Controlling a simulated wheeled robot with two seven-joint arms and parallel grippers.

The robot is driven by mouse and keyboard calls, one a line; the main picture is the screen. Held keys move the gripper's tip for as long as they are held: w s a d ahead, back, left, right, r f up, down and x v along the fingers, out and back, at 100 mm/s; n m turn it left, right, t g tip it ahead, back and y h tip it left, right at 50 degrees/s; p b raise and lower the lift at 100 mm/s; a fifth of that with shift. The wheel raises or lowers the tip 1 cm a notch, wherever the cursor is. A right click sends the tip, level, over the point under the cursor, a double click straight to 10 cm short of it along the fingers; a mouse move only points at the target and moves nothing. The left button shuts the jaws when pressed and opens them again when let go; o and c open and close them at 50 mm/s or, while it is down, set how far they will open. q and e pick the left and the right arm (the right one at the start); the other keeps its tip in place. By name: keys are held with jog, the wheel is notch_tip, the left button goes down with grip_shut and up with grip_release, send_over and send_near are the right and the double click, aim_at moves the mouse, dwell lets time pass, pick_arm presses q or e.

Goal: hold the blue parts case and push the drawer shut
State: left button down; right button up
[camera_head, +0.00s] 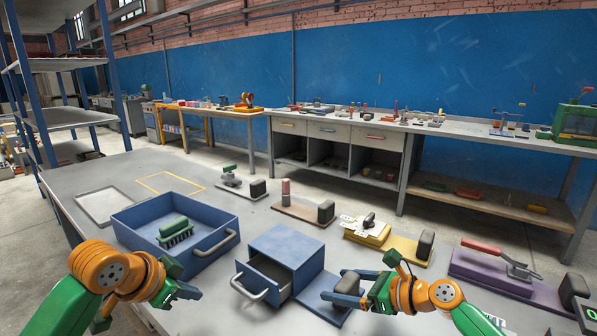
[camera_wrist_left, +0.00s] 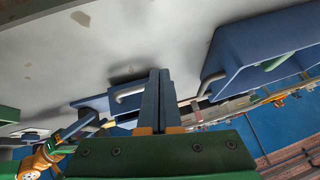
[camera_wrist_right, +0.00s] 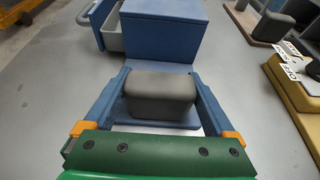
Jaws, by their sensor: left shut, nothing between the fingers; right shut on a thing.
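The blue parts case (camera_head: 288,245) stands on the grey table, with its drawer (camera_head: 262,286) partly pulled out toward the lower left. The drawer's pale handle (camera_head: 247,290) is on its front. My right gripper (camera_head: 342,287) is shut on the dark grey block (camera_wrist_right: 160,92) fixed to the case's base plate; one finger is on each side. The case (camera_wrist_right: 165,30) and open drawer show beyond the block in the right wrist view. My left gripper (camera_head: 196,292) is shut and empty, left of the drawer handle and apart from it. Its closed fingers (camera_wrist_left: 155,85) show in the left wrist view.
A larger blue open tray (camera_head: 140,218) with a handle holds a green brush-like thing (camera_head: 174,232), close behind my left gripper. Yellow (camera_head: 400,245) and purple (camera_head: 490,272) bases with grey blocks stand to the right.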

aim_at(242, 288)
pick_arm(q)
jog(key=s+d+r+h, duration=0.2)
jog(key=s+r+h, duration=0.1)
jog(key=r, duration=0.1)
jog(key=shift+g, duration=0.3)
jog(key=x, duration=1)
jog(key=shift+w+d+r, duration=0.25)
jog(key=shift+w+d, duration=0.05)
jog(key=shift+d, duration=0.1)
jog(key=shift+w, duration=0.1)
dwell(0.7)
jog(key=shift+w+d, duration=0.65)
jog(key=shift+w, duration=0.15)
jog(key=shift+w+d, duration=0.7)
jog(key=shift+w, duration=0.15)
